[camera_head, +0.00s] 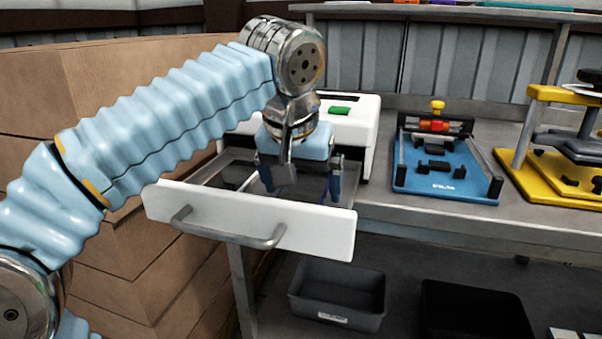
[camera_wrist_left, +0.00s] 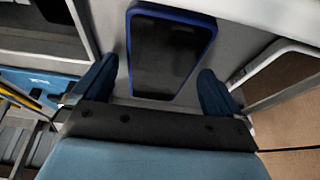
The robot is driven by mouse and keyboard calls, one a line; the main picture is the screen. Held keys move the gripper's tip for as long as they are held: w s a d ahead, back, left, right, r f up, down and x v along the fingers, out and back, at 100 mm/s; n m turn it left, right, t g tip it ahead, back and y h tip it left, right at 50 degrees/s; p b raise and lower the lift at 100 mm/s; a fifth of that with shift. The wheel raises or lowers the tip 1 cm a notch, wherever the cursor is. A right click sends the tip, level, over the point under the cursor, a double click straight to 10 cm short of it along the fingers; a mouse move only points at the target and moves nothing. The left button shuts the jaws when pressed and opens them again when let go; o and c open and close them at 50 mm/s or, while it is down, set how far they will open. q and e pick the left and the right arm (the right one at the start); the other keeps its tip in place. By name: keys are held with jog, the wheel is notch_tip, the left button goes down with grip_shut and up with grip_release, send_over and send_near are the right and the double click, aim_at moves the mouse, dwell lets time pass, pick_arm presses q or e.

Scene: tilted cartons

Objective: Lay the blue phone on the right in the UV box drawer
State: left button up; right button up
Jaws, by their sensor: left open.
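The white UV box (camera_head: 355,125) stands on the bench with its drawer (camera_head: 320,230) pulled out. My left gripper (camera_head: 308,185) is open, pointing down over the drawer. In the left wrist view, the phone (camera_wrist_left: 172,52), dark with a blue rim, lies on a light grey surface inside the drawer, just past the open fingers (camera_wrist_left: 158,82). No grip on the phone shows. In the head view the phone is mostly hidden behind the gripper, with only a little blue near the right finger. My right gripper is not in view.
A blue fixture (camera_head: 445,180) and a yellow fixture (camera_head: 550,175) stand on the bench to the right. A grey bin (camera_head: 338,315) and a black bin (camera_head: 475,315) sit below. Brown cartons (camera_head: 130,75) are stacked on the left, close to my left arm.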

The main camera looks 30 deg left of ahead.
pick_arm(q)
jog(key=p+v, duration=0.3)
jog(key=v, duration=1)
jog(key=shift+s+r, duration=0.2)
jog(key=shift+r, duration=0.15)
